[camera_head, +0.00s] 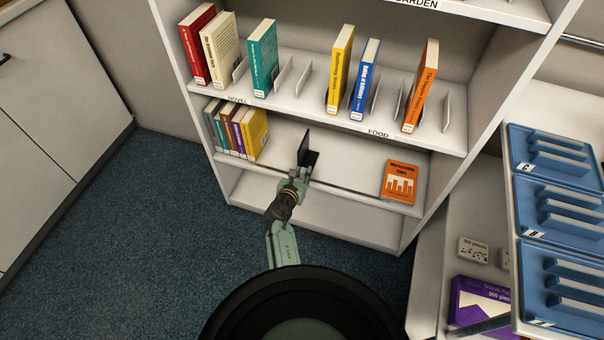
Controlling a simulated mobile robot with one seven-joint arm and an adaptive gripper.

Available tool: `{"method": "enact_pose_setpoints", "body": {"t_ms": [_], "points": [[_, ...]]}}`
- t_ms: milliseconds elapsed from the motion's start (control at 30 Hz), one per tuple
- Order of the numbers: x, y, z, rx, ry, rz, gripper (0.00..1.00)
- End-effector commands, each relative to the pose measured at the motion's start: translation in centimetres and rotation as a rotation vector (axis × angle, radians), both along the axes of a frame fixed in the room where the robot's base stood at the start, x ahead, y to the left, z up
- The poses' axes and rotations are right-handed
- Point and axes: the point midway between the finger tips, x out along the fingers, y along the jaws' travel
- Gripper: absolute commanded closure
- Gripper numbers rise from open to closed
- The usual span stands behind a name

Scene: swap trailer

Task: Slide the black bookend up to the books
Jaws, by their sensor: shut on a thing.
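The black bookend (307,146) stands upright on the lower shelf (345,168), near its middle. My gripper (301,176) reaches in over the front edge of that shelf and is shut on the bookend. The fingertips partly hide the bookend's lower part. A row of books (239,131) stands upright at the left end of the same shelf; the rightmost is yellow. A gap of bare shelf lies between the yellow book and the bookend.
An orange book (399,181) lies at the right of the same shelf. The shelf above holds more books and white bookends (447,110). Blue trays (556,217) and a purple box (480,303) are at the right.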

Motion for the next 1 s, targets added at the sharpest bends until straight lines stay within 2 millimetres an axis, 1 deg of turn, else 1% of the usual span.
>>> {"method": "enact_pose_setpoints", "body": {"t_ms": [500, 633, 767, 867, 1000], "points": [[0.0, 0.0, 0.0, 0.000, 0.000, 0.000, 1.00], [0.2, 0.7, 0.0, 0.000, -0.001, 0.002, 1.00], [0.9, 2.7, -0.1, -0.001, -0.002, 0.006, 1.00], [1.6, 4.9, -0.1, -0.001, -0.003, 0.008, 1.00], [2.7, 8.4, -0.1, -0.001, -0.004, 0.008, 1.00]]}}
